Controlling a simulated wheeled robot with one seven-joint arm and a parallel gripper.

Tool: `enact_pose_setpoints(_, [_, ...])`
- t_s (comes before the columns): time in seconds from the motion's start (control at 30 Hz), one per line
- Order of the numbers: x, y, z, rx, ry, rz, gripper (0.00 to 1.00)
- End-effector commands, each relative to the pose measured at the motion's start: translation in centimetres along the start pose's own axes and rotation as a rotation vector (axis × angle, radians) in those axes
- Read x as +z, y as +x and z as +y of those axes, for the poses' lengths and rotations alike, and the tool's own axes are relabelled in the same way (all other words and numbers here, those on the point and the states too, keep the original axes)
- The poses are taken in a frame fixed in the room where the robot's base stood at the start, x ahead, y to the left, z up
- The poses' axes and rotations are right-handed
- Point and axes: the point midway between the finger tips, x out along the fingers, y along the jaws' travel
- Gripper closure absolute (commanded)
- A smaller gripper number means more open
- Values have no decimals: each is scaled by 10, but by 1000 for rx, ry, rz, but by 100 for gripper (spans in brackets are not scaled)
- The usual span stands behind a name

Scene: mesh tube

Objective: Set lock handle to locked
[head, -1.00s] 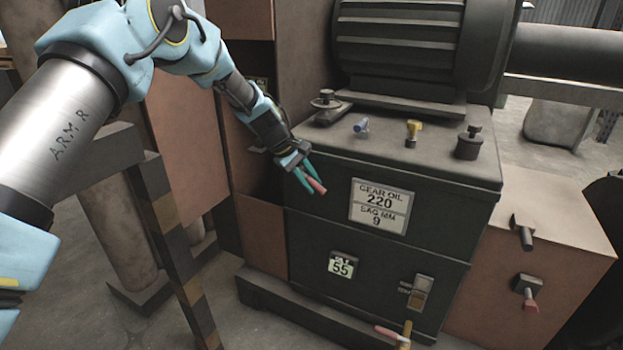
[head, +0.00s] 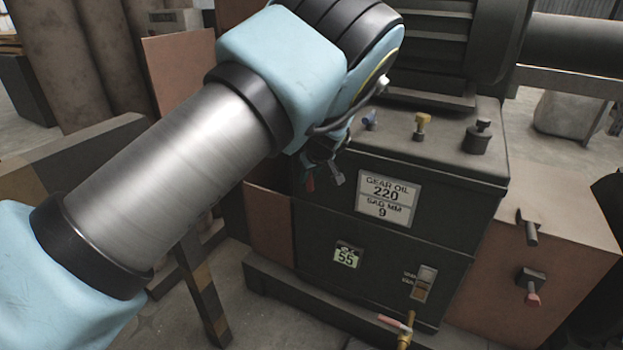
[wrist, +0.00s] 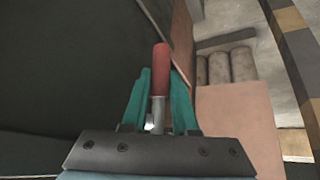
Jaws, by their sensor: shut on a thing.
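A red-gripped handle (wrist: 161,68) with a bright metal shank (wrist: 158,108) stands between the teal fingers of my gripper (wrist: 159,95) in the wrist view. In the head view my gripper (head: 322,182) is small and partly hidden behind my arm, at the upper left front edge of the dark cabinet (head: 290,235). A bit of the red grip (head: 309,184) shows there. The handle's mount is hidden, so I cannot tell its set position.
A small red-handled brass valve (head: 398,325) sits low at the cabinet's front. A switch (head: 424,282) is above it. A striped post (head: 205,305) stands left of the cabinet.

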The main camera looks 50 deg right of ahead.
Motion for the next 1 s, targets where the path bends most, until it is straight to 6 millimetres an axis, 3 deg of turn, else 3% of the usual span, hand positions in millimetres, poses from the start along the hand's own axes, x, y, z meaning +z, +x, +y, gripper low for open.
enact_pose_setpoints(0.33, [-3, 3, -2, -55, 47, 111, 100])
enact_pose_setpoints(0.87, [-5, 3, -3, -65, 53, 126, 100])
enact_pose_setpoints(0.9, [-5, 3, -4, -65, 53, 125, 68])
enact_pose_setpoints(1.0, [-4, 4, -4, -65, 52, 125, 60])
